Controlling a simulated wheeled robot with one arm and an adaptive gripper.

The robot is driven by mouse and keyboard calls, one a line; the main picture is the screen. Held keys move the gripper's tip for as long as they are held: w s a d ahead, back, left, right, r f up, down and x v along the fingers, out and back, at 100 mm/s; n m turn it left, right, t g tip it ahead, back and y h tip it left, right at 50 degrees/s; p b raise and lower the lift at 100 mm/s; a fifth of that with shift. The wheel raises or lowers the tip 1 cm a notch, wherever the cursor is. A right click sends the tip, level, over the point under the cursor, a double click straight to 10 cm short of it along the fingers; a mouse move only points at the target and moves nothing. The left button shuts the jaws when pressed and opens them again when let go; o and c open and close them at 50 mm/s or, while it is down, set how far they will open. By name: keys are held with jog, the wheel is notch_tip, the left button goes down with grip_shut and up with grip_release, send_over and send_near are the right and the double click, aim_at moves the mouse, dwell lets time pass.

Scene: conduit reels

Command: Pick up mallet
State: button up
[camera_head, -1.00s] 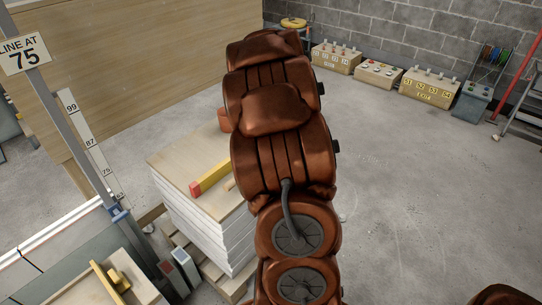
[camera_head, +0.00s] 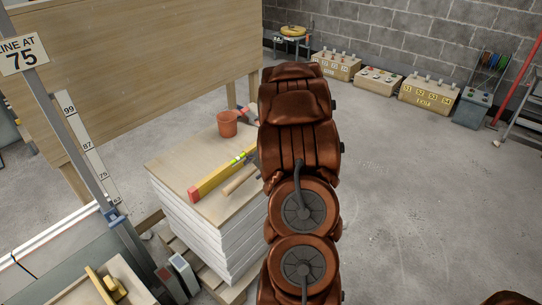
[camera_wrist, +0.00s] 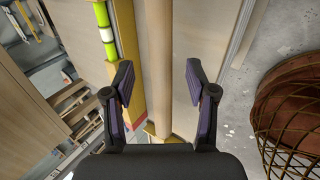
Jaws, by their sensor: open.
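A round pale wooden handle, which I take for the mallet's (camera_head: 239,180), lies on top of the board stack (camera_head: 178,165). Its near end shows in the head view; my arm covers the part further right. In the wrist view the mallet handle (camera_wrist: 155,40) runs up the middle of the picture, and no mallet head can be made out. My gripper (camera_wrist: 159,80) is open, with one finger on each side of the handle in the picture. Nothing is held, and no contact is clear. In the head view my gripper is hidden behind my arm.
A yellow level (camera_head: 212,179) with a red end lies close beside the handle; it also shows in the wrist view (camera_wrist: 127,50). An orange pot (camera_head: 227,124) stands at the stack's back. Open concrete floor (camera_head: 420,190) lies to the right.

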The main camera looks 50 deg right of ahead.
aim_at(253, 170)
jog(key=shift+x, duration=1.65)
jog(key=shift+c, duration=0.4)
grip_shut()
